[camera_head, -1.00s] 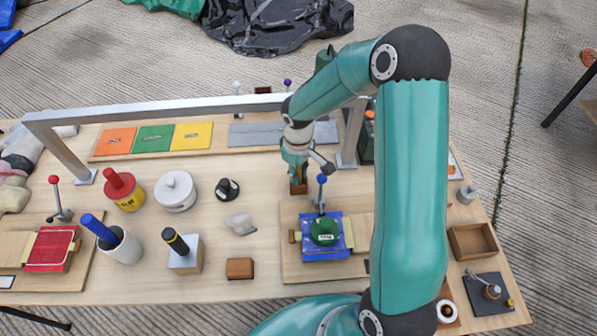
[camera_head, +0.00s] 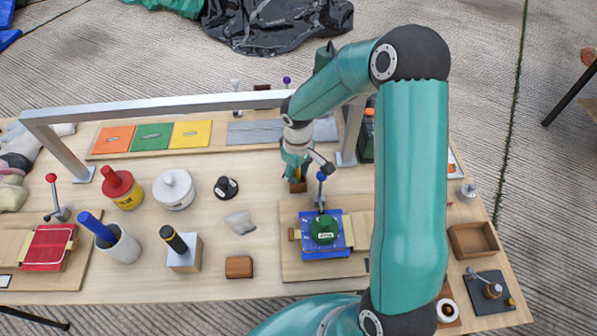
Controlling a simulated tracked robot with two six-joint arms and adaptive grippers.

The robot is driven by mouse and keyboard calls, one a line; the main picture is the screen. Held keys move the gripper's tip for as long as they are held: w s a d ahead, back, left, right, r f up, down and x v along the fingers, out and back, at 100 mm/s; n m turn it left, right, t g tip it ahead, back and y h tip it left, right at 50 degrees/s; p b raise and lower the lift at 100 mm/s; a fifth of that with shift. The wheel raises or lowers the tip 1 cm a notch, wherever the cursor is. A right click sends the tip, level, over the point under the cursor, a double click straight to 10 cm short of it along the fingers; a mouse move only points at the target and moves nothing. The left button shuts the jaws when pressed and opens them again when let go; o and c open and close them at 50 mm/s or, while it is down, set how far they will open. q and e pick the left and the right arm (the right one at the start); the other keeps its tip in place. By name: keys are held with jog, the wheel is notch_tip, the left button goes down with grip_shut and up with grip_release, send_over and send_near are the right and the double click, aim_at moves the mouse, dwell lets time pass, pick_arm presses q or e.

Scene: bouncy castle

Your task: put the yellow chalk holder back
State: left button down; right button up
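My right gripper (camera_head: 297,160) is beyond the gantry-side blue board, near the right post of the grey metal frame. It points down over a small brown wooden block (camera_head: 298,187). A thin yellow piece (camera_head: 300,173), possibly the yellow chalk holder, shows between the fingers and the block. The fingers are small and partly hidden by the wrist, so I cannot tell whether they are closed on it. My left gripper is out of view.
A grey metal frame (camera_head: 160,108) spans the table. Orange, green and yellow panels (camera_head: 191,134) lie behind it. A blue board with a green dome (camera_head: 324,230) and blue-knobbed lever stands just in front of the gripper. An empty wooden tray (camera_head: 473,239) is at right.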

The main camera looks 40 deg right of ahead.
jog(key=shift+r+p, duration=0.75)
jog(key=shift+p, duration=0.2)
notch_tip(320, 180, up, 3)
jog(key=shift+w+r+b, duration=0.15)
jog(key=shift+b, duration=0.55)
notch_tip(320, 180, up, 13)
jog(key=shift+a, duration=0.1)
